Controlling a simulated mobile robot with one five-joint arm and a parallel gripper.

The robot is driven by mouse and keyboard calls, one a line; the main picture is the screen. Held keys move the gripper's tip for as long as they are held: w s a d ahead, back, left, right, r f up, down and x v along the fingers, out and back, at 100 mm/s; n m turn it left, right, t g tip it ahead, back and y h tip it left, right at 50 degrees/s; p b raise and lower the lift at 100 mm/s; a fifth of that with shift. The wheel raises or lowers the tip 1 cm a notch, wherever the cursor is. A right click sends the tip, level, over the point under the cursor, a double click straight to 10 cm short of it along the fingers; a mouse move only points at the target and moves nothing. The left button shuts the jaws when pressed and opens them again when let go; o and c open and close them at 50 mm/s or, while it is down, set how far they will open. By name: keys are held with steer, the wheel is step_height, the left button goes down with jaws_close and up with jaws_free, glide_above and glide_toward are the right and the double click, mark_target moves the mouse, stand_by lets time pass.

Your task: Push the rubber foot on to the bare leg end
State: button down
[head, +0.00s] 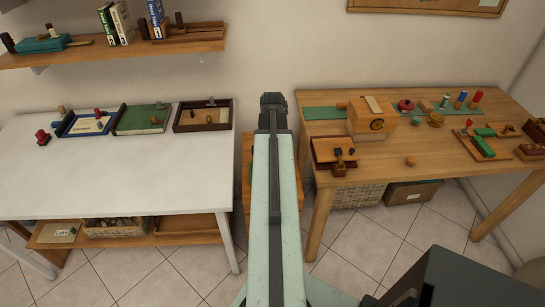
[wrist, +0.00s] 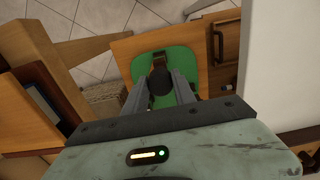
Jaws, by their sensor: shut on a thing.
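My gripper (wrist: 159,84) is shut on a dark, rounded piece, which looks like the rubber foot (wrist: 161,81), in the wrist view. A brown wooden peg-like end (wrist: 159,63), perhaps the bare leg end, shows just beyond the foot, over a green surface (wrist: 180,58). I cannot tell whether foot and wooden end touch. In the head view my gripper (head: 273,100) is a dark shape at the arm's far end, between the two tables. The foot cannot be made out there, and my arm covers much of the low wooden unit (head: 246,185) below.
A white table (head: 120,190) with several trays stands at the left. A wooden table (head: 440,190) at the right holds a wooden box (head: 365,122) and several small parts. A wall shelf (head: 120,47) hangs at upper left. Tiled floor shows in front.

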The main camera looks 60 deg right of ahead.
steer(key=shift+f+b, duration=0.65)
steer(key=shift+f, duration=0.4)
steer(key=shift+f+b, duration=1.4)
steer(key=c, duration=0.9)
jaws_free()
steer(key=shift+c, duration=0.2)
step_height(320, 180, up, 8)
steer(key=p, duration=0.8)
steer(key=shift+r, duration=0.1)
steer(key=shift+f, duration=0.2)
